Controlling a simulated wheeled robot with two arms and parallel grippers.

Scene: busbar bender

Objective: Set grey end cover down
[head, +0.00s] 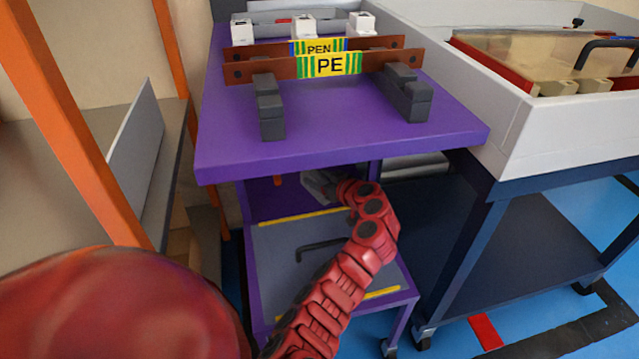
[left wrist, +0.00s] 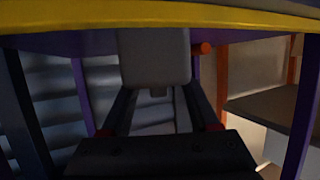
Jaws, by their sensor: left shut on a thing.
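The grey end cover (left wrist: 155,58) shows in the left wrist view as a plain grey block between the two dark fingers. My left gripper (left wrist: 158,100) is shut on it. In the head view my red left arm reaches in under the purple tabletop, and the left gripper (head: 320,184) is partly hidden beneath its front edge. My right gripper is not in view.
Below is a grey panel (head: 285,240) with a black handle and yellow strips. A dark blue cart (head: 500,225) stands at right, an orange post (head: 85,120) at left.

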